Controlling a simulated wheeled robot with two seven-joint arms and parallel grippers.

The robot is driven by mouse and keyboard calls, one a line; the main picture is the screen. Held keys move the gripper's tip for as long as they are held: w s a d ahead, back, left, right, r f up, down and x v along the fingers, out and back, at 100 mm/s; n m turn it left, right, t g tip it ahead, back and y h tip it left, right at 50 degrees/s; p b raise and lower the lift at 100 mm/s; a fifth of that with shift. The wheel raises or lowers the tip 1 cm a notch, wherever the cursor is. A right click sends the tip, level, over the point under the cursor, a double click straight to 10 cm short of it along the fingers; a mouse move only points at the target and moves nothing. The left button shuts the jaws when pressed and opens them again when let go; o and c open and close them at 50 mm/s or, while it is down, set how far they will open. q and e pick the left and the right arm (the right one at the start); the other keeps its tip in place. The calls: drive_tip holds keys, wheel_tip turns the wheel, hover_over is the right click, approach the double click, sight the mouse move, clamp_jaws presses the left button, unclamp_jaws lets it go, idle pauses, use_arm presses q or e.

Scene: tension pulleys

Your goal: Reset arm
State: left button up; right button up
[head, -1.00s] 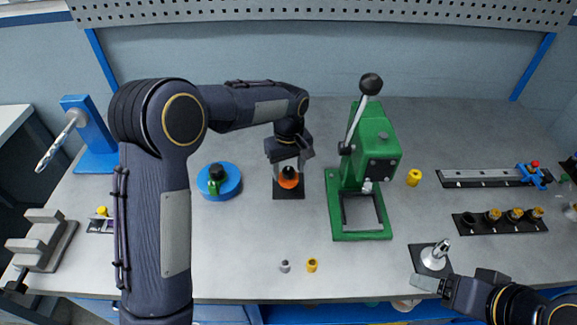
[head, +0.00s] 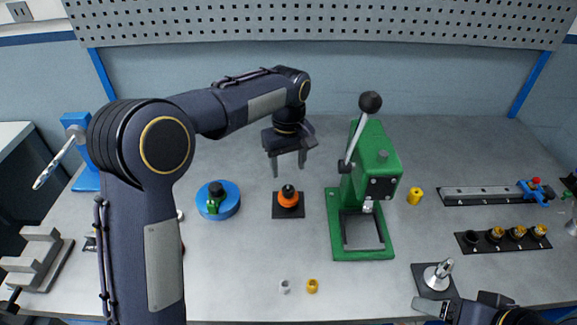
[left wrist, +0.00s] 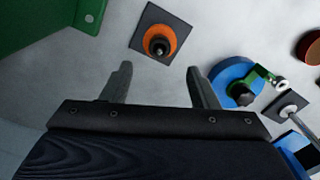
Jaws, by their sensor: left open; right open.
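My left gripper (head: 289,164) is open and empty. It hangs above and behind an orange pulley part with a black knob (head: 288,197), which sits on a dark square plate (head: 280,213). In the left wrist view the orange part (left wrist: 160,41) lies beyond the two spread fingers (left wrist: 160,82), apart from them. My right gripper (head: 432,306) is at the bottom right, near a silver cone-shaped part (head: 438,277) on a dark plate; its fingers are only partly visible, and it appears to hold nothing.
A green lever press (head: 368,190) stands right of the orange part. A blue round fixture (head: 218,201) is at its left. A rack (head: 503,239) and a rail (head: 488,195) lie at right. Small grey (head: 284,287) and yellow (head: 312,286) pieces lie at the front.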

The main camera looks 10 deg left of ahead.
use_arm(q)
drive_tip(key=s+a+r+m+t+h, duration=0.1)
drive_tip(key=s+a+r, duration=0.2)
drive_tip(key=s+a, duration=0.3)
drive_tip(key=s+a+r+m+t+h, duration=0.1)
drive_tip(key=s+a+r+h, duration=0.15)
drive_tip(key=s, duration=0.45)
drive_tip(key=s+f+m+t, duration=0.1)
drive_tip(key=s+f, duration=0.1)
drive_tip(key=s, duration=0.6)
drive_tip(key=s+a+f+m+t, duration=0.1)
drive_tip(key=s+f+m+t, duration=0.1)
drive_tip(key=s, duration=0.7)
drive_tip(key=shift+s+f+t, duration=0.25)
drive_tip(key=shift+t, duration=0.05)
drive_tip(key=shift+a, duration=0.1)
